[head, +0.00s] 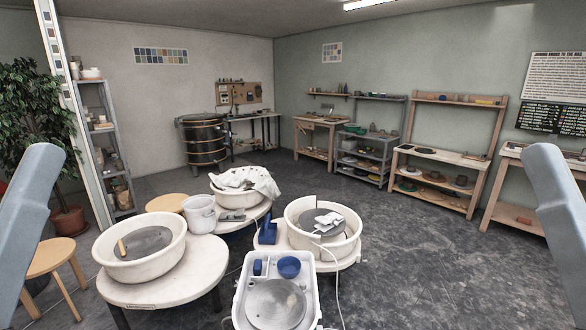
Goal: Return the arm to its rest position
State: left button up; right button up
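In the head view, a grey link of my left arm (28,215) stands at the left edge. A grey link of my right arm (560,220) stands at the right edge. Both slope outward toward the bottom of the picture. Neither gripper shows, so I cannot see whether they hold anything.
Pottery wheels stand close in front: one in a cream basin at left (118,270), one in a basin at right (347,245), and a white unit (242,316) with a grey wheel head. Wooden stools (50,252) stand at left. The grey floor (440,265) at right is clear.

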pick_arm(q)
notch_tip(320, 180, up, 15)
jog(key=p, duration=1.1)
jog(key=shift+r, duration=0.15)
pick_arm(e)
notch_tip(320, 180, up, 15)
jog(key=shift+r, duration=0.15)
